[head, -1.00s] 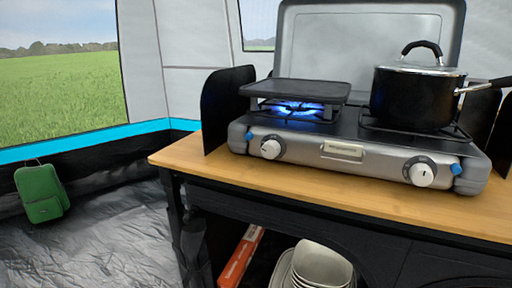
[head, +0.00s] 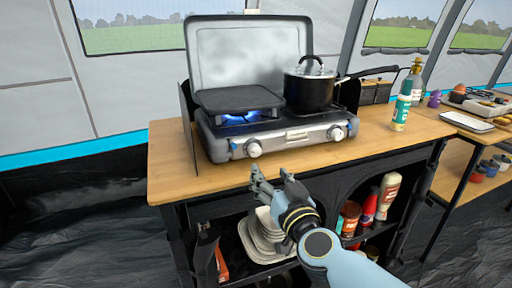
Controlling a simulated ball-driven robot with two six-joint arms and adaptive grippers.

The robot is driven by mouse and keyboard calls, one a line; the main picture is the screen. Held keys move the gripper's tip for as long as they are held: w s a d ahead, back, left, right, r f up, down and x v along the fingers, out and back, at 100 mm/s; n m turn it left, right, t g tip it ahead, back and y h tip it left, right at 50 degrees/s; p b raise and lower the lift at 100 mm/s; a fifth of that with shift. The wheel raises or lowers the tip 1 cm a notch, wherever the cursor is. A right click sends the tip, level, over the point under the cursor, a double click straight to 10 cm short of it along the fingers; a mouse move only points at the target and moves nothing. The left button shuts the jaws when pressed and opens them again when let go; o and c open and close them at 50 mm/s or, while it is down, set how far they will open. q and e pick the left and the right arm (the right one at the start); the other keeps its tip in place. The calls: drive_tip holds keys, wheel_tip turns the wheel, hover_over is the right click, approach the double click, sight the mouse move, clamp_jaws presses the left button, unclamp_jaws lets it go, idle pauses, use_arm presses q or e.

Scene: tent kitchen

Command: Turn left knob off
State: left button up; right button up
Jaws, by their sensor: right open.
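The grey camping stove (head: 295,140) stands on the wooden table with its lid raised. Its left knob (head: 253,148) is white and sits on the front panel. A blue flame (head: 240,118) burns under the flat griddle (head: 238,99) on the left burner. The right knob (head: 336,133) is also white, and no flame shows under the black pot (head: 308,91) above it. My right gripper (head: 263,178) is open and empty, in front of the table edge and below the left knob, apart from it. My left gripper is not in view.
The wooden table (head: 172,172) has free room left of the stove. A green-and-white bottle (head: 401,112) stands on the right. Below are shelves with stacked dishes (head: 254,242) and several bottles. A side table (head: 476,128) stands at far right.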

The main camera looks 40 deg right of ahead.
sight(256, 153)
drive_tip(key=b+x, duration=0.1)
drive_tip(key=x, duration=0.8)
drive_tip(key=shift+f, duration=0.15)
drive_tip(key=shift+w+d, duration=0.3)
drive_tip(key=shift+w, duration=0.4)
clamp_jaws()
